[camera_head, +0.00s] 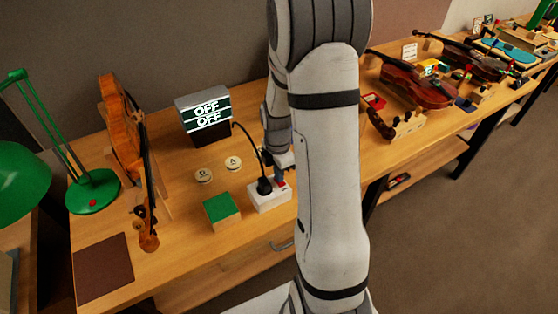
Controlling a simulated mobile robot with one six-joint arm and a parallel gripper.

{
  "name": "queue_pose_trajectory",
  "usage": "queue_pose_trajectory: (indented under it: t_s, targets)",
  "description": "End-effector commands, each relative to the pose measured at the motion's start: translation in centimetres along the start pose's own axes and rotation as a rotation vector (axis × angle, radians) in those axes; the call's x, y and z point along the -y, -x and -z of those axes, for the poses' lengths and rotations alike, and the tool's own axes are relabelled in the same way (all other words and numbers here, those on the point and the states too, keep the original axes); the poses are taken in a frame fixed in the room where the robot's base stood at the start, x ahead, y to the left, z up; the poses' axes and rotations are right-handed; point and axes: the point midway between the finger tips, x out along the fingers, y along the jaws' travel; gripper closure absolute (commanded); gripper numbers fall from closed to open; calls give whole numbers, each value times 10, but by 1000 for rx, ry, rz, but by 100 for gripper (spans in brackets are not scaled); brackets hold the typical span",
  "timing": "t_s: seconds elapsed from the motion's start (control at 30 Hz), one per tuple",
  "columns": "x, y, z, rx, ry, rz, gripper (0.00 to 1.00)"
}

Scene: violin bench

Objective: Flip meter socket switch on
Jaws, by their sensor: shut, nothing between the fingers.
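The meter (204,116) is a dark box with a display that reads OFF on two lines. It stands at the back of the bench, left of my arm. The white socket (268,199) lies near the bench's front edge. A black plug sits in it, and a black cable (248,141) runs from there to the meter. A small red switch (281,184) shows at the socket's right end, beside the plug. My gripper (279,172) is shut and empty, close above the switch. I cannot tell whether it touches it. My arm hides the bench just right of the socket.
A green-topped block (222,210) sits left of the socket. Two round lettered discs (233,163) lie behind it. Another violin (418,86) lies at right.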

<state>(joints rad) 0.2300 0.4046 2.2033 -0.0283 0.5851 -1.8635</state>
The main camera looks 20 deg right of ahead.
Motion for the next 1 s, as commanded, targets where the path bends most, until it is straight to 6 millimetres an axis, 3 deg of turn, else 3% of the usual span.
queue_pose_trajectory:
  t_s: [0.6, 0.8, 1.0]
  targets:
    - [0, 118, -1, 3, 0, -9, 100]
    - [1, 135, -1, 2, 1, -5, 100]
    - [1, 138, 0, 2, 1, -5, 100]
